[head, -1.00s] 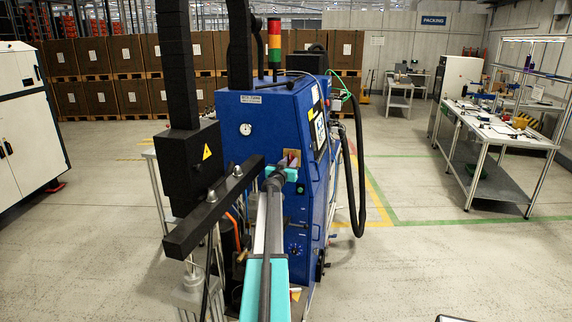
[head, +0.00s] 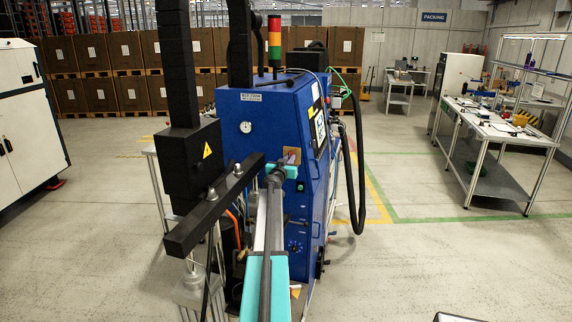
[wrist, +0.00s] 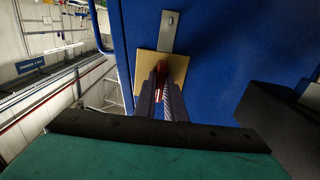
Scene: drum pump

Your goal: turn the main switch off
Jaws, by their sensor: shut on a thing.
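The main switch has a red handle (wrist: 158,82) on a yellow-tan plate (wrist: 178,68), fixed to the blue machine cabinet (wrist: 225,50). The plate also shows small in the head view (head: 297,152) on the cabinet's front (head: 262,130), beyond my arm. My gripper (wrist: 161,88) is shut on the red handle, with one finger on each side, close to the plate. In the head view my gripper (head: 289,160) is small at the end of the arm. The fingers cover most of the handle, and its exact angle is hard to tell.
A black box (head: 188,160) on a post and a dark bar (head: 215,210) stand close to the left of my arm. A black hose (head: 358,180) hangs at the cabinet's right. A workbench (head: 490,125) stands far right, with clear floor between.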

